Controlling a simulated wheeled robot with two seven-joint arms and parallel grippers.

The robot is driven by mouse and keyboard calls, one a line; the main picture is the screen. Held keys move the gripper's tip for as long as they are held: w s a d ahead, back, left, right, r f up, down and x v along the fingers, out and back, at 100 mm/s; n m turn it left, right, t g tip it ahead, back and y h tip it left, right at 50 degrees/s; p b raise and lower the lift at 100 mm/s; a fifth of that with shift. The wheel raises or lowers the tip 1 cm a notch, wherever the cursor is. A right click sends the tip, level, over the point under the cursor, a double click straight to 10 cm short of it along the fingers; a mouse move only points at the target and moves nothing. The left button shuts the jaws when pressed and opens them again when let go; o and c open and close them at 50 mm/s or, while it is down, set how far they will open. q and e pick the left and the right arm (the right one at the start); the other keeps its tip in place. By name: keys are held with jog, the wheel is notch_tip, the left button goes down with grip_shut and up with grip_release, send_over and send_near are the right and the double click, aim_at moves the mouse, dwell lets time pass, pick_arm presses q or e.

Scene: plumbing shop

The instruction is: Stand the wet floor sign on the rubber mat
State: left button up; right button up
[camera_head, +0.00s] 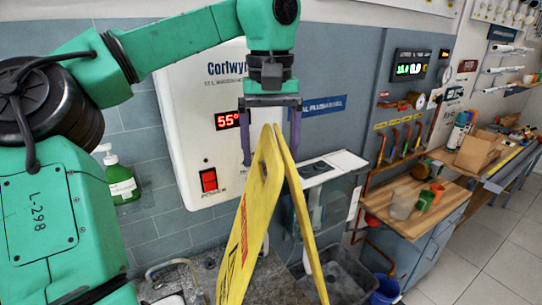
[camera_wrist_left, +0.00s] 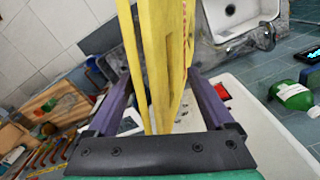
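The yellow wet floor sign (camera_head: 247,222) stands upright and slightly tilted in the head view, its two panels meeting at the top and spreading downward. Its lower end is cut off by the frame edge, so I cannot tell what it rests on. My left gripper (camera_head: 270,160) points down with one finger on each side of the sign's top. Gaps show between the fingers and the panels, so it looks open. In the left wrist view, the sign (camera_wrist_left: 165,65) rises between the two purple fingers (camera_wrist_left: 160,85). I cannot make out the rubber mat. My right gripper is not in view.
A white heater panel (camera_head: 190,100) is on the wall behind my left arm. A green soap bottle (camera_head: 121,180) is at the left. A grey basin (camera_head: 350,278) and blue bucket (camera_head: 386,290) are beyond the sign. A wooden-topped bench (camera_head: 440,205) is at right, with open tiled floor (camera_head: 500,262) beside it.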

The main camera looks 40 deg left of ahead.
pick_arm(q)
notch_tip(320, 180, up, 6)
jog(key=shift+f, duration=0.2)
jog(key=shift+s+d+r, duration=0.1)
jog(key=shift+d+r, duration=0.05)
jog(key=shift+r, duration=0.25)
jog(key=shift+a, duration=0.2)
jog(key=shift+c, duration=1.3)
jog(key=shift+d, duration=0.1)
